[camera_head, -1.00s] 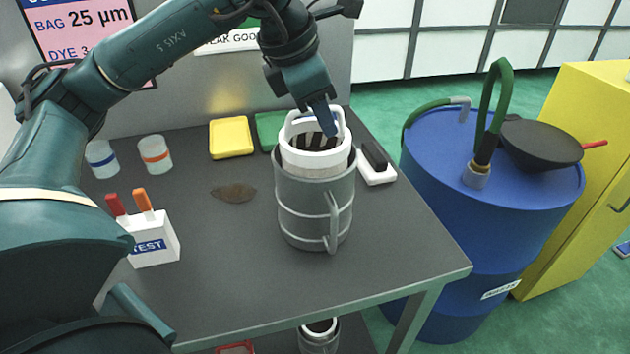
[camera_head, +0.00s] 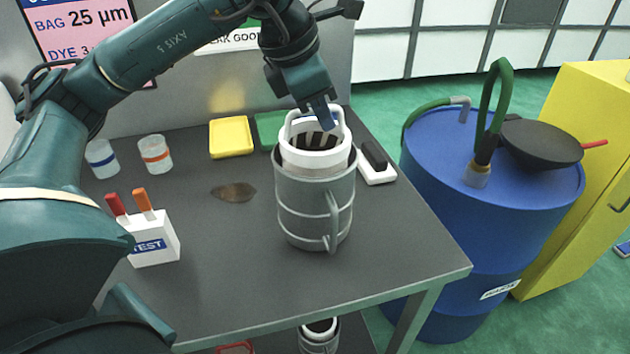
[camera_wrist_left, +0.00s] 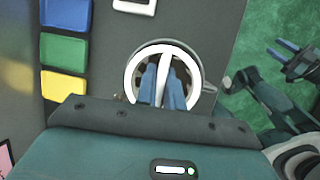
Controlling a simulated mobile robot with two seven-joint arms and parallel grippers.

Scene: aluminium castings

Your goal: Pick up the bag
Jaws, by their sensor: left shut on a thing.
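The bag (camera_head: 316,160) shows as a white ring collar with a white loop handle and a dark striped inside. It sits upright in the mouth of a grey metal canister (camera_head: 298,205), which hides its lower part. My left gripper (camera_head: 327,120) comes down from above and is shut on the handle. In the left wrist view the blue fingers (camera_wrist_left: 162,88) stand on both sides of the white handle, inside the ring (camera_wrist_left: 131,76). My right gripper (camera_wrist_left: 285,48) is small at the right of the wrist view, away from the canister; its opening is unclear.
A white item with a black top (camera_head: 376,165) lies close right of the canister. A yellow tray (camera_head: 231,137), two white jars, a brown patch and a white TEST box (camera_head: 153,240) are left. A blue drum (camera_head: 480,210) stands beyond the table's right edge.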

